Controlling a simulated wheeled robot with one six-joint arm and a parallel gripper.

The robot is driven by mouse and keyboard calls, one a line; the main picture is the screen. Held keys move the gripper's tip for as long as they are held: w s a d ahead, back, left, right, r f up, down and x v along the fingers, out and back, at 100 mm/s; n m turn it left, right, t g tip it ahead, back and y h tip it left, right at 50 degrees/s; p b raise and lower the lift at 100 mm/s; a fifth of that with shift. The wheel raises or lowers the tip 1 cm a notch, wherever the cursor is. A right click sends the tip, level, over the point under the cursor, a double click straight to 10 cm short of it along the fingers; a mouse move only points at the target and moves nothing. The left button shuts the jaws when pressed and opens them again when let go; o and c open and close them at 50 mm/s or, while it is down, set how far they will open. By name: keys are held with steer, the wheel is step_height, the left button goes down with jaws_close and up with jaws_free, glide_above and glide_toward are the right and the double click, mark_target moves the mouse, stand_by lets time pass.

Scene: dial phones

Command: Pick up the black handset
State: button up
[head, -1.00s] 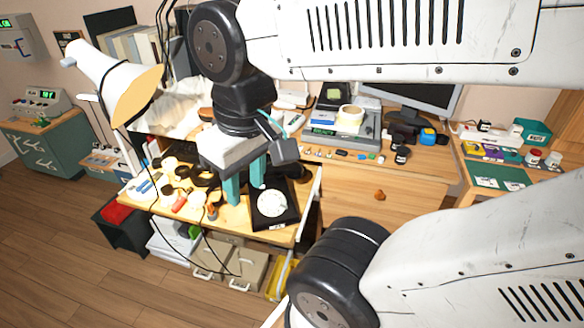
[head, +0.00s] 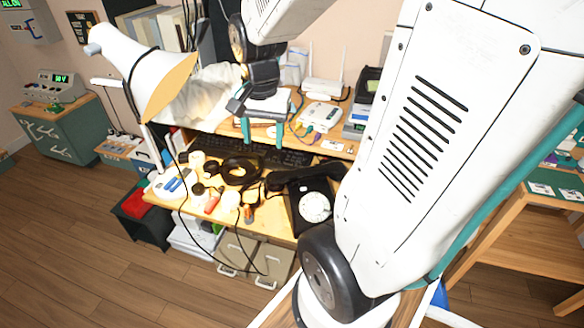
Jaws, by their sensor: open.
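The black dial phone (head: 298,212) with a white dial (head: 314,207) sits at the right end of the wooden desk, partly hidden by my arm. The black handset (head: 300,177) lies across the back of the phone. My gripper (head: 262,134) has teal fingers spread apart with nothing between them. It is above and behind the handset, a little to its left, over the back of the desk and apart from the phone.
A white lamp (head: 140,68) leans over the left side. A white router (head: 320,116) stands on the raised shelf behind. Open floor lies front left.

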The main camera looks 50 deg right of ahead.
steer(key=w+d+f+m, duration=0.2)
steer(key=d+f+m, duration=0.4)
steer(key=d, duration=0.2)
steer(key=m, duration=0.7)
glide_above(307, 169)
steer(key=s, duration=0.1)
steer(key=shift+g, duration=0.3)
step_height(307, 169, down, 10)
steer(key=shift+f, duration=0.2)
steer(key=f, duration=0.8)
steer(key=shift+w, duration=0.4)
steer(key=shift+c, duration=0.3)
